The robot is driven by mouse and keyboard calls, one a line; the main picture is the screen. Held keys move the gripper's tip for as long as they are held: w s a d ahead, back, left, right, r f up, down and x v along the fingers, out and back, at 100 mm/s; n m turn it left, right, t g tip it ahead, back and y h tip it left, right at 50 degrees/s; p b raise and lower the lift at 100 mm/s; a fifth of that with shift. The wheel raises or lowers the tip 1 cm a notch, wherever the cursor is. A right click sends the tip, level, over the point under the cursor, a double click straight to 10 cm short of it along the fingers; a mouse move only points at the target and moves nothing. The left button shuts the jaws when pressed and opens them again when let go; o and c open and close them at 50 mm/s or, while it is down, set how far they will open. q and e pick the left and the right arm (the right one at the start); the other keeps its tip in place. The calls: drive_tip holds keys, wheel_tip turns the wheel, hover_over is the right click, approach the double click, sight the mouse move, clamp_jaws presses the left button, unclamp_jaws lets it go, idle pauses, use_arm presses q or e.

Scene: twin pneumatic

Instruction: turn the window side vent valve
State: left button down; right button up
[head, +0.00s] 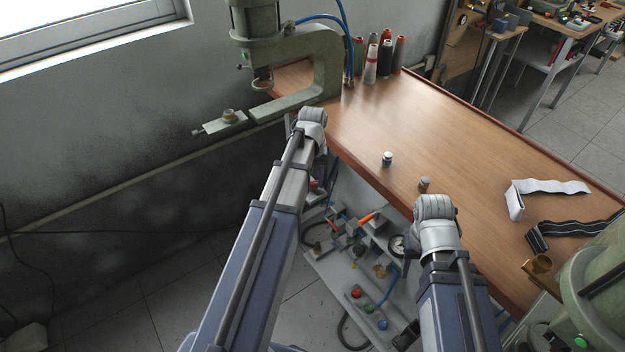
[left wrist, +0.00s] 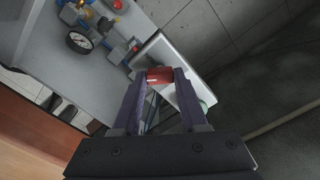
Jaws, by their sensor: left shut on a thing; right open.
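My left gripper (left wrist: 160,88) shows in the left wrist view, its two purple fingers shut on a red handle (left wrist: 160,75). The handle appears to be the window side vent valve's; the valve body behind it is largely hidden. A pneumatic panel (head: 325,268) with several fittings, an orange lever (head: 367,217) and a pressure gauge (head: 397,245) sits below the bench edge.
The wooden bench (head: 450,160) holds two small cylinders (head: 387,159), several bottles (head: 385,55), a white strap (head: 548,187) and a dark strap (head: 570,232). A green press (head: 325,70) stands at the far left end. Another green machine (head: 595,285) is at the lower right.

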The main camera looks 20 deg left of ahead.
sight(313, 183)
use_arm(q)
drive_tip(key=n, duration=0.3)
drive_tip(key=shift+n, duration=2.1)
drive_tip(key=shift+c, duration=2.2)
unclamp_jaws()
drive_tip(key=shift+r, duration=0.15)
wheel_tip(313, 183, up, 8)
drive_tip(key=p, duration=0.8)
drive_tip(key=shift+f, duration=0.2)
